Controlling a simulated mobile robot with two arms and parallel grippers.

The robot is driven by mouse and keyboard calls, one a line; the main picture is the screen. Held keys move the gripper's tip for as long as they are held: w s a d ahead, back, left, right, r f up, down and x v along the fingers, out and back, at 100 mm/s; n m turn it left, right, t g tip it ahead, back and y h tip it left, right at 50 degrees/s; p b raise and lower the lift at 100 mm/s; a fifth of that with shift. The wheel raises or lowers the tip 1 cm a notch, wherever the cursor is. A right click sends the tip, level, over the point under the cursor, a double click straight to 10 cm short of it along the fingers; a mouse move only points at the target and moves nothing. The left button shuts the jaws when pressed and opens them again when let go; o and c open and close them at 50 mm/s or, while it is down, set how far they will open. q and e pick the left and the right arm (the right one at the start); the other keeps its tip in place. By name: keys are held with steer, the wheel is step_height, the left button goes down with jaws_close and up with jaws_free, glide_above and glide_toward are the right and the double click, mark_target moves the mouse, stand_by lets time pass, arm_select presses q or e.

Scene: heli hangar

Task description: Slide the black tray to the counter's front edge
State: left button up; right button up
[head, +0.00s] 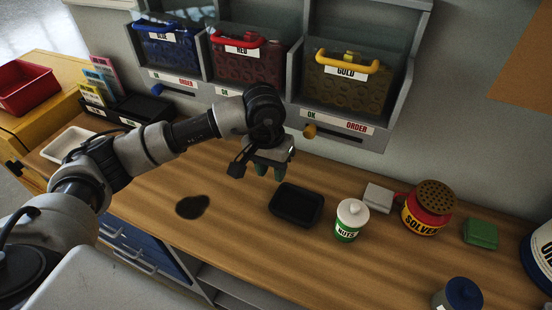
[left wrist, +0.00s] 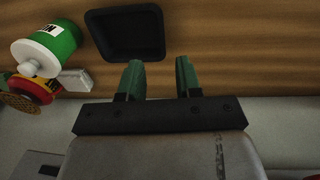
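The black tray (head: 297,204) lies on the wooden counter (head: 250,235), a little back from its front edge. It looks empty. In the left wrist view the tray (left wrist: 126,36) shows just beyond my fingertips, slightly to the left. My left gripper (head: 268,172) is above the counter, behind and to the left of the tray in the head view, pointing down. Its two green fingers (left wrist: 160,75) are apart with nothing between them. I cannot tell exactly how high the fingertips are above the counter. My right gripper is not in view.
A green and white jar (head: 348,221) stands just right of the tray. A red solvent can (head: 427,208), a pale block (head: 379,197) and a green block (head: 481,233) stand farther right. A dark stain (head: 192,207) lies left. Wall bins (head: 343,85) hang behind.

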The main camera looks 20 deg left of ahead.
mark_target(275, 199)
arm_select(q)
steer(key=f, duration=0.3)
steer(key=f+p, duration=0.1)
steer(key=f, duration=0.2)
steer(key=d+f+p, duration=0.1)
steer(key=f, duration=0.2)
steer(key=shift+s+f, duration=0.15)
steer(key=shift+f, duration=0.7)
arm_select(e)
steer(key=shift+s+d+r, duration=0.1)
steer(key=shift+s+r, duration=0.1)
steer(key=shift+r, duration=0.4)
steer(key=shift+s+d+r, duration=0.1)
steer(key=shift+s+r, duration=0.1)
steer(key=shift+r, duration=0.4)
arm_select(q)
steer(key=shift+c, duration=0.3)
jaws_close()
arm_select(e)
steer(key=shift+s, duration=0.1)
